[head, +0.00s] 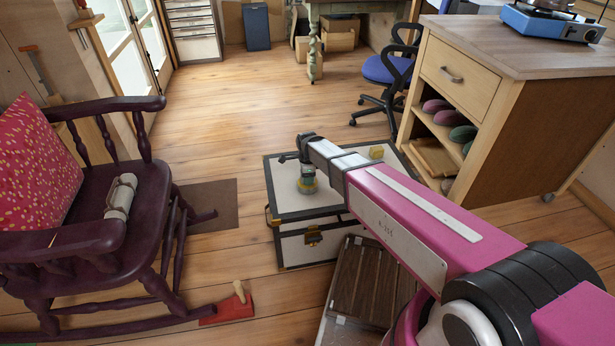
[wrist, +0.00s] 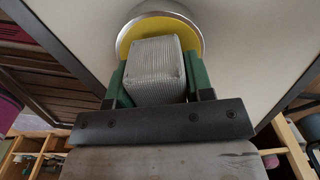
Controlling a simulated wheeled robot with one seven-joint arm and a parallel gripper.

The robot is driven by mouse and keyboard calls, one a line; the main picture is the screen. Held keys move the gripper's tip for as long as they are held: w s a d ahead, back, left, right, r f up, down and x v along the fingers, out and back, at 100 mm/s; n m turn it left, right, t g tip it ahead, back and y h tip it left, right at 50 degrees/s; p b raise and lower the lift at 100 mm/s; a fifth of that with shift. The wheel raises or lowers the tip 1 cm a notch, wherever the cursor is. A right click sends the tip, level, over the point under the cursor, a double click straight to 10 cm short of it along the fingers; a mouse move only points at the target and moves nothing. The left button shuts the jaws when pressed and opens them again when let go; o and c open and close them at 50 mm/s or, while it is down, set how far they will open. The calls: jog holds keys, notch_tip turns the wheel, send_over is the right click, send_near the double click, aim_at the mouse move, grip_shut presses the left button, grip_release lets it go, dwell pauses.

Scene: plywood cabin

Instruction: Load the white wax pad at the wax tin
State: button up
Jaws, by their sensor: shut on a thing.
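A pale grey-white ribbed pad (wrist: 156,72) is between the green fingers of my gripper (wrist: 154,82) in the wrist view. My gripper is shut on it. Just past the pad is the wax tin (wrist: 197,24), round with a silver rim and yellow wax inside. In the head view the tin (head: 307,187) stands on the white trunk top, with my gripper (head: 308,173) right over it. The pad overlaps the yellow wax in the wrist view; I cannot tell whether it touches.
The white trunk (head: 318,206) has black edges and a clear top around the tin. A small yellow thing (head: 376,152) stands on its far right part. A dark slatted crate (head: 368,284) is in front. A rocking chair (head: 98,220) is left, a wooden cabinet (head: 465,75) right.

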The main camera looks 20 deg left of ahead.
jog(key=shift+f, duration=0.45)
dwell(1.2)
jog(key=shift+r, duration=3.55)
